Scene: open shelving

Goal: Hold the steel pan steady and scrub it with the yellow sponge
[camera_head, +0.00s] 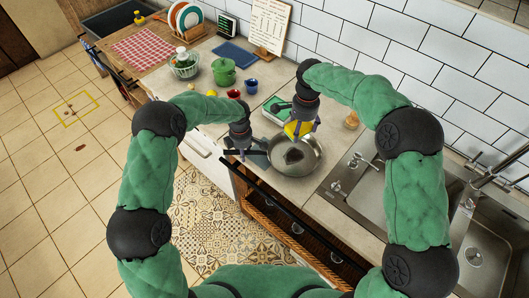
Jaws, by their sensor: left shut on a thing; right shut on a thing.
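The steel pan (311,163) sits on the counter left of the sink, its round inside facing up. My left gripper (243,153) is at the pan's left side, shut on what looks like its handle, which the fingers mostly hide. The yellow sponge (295,130) is held in my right gripper (299,128), which is shut on it. The sponge is over the far rim area of the pan. From this view I cannot tell whether it touches the pan.
A double steel sink (350,183) lies right of the pan. Behind are a green pot (224,72), a blue cup (251,86), a green tray (275,107) and a small wooden item (351,120). A white tiled wall (430,55) bounds the back.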

